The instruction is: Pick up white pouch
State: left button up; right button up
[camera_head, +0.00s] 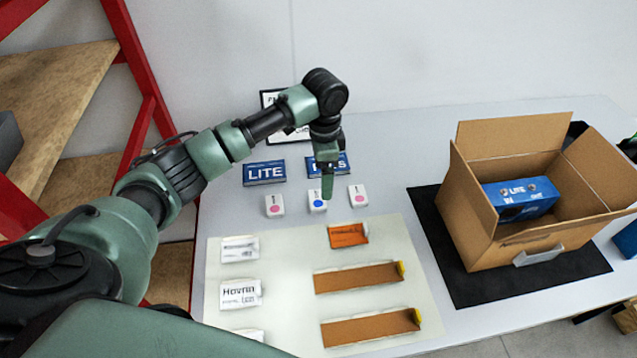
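Several white pouches lie in the left column of the pale mat (300,268): one at the back (240,249), one with dark print in the middle (240,294), and one at the front (250,335), partly hidden by my arm. My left arm reaches over the table from the left. Its gripper (327,188) points down beyond the mat's back edge, by a small white box with a blue dot (317,204), away from the pouches. Its fingers overlap edge-on, so their gap is hidden. My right gripper is not in view.
An orange packet (348,235) and two long brown packets (358,277) (370,327) lie on the mat's right side. Small white boxes with pink dots (274,206) (358,196) stand behind. An open cardboard box (480,232) holding a blue LITE box (520,197) stands on a black mat (450,262).

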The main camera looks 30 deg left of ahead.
aim_at(319, 198)
pick_arm(q)
jog(key=shift+s+f, duration=0.15)
jog(key=shift+f, duration=0.5)
jog(key=f, duration=0.1)
jog(key=f+p, duration=0.1)
jog(key=f, duration=0.3)
jog(key=shift+s+a+f+p, duration=0.2)
jog(key=shift+s+a+p, duration=0.1)
jog(key=shift+s, duration=0.1)
jog(key=shift+f, duration=0.45)
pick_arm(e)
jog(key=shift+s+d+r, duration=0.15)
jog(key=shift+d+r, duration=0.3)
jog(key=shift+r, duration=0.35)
pick_arm(q)
jog(key=c, duration=1.4)
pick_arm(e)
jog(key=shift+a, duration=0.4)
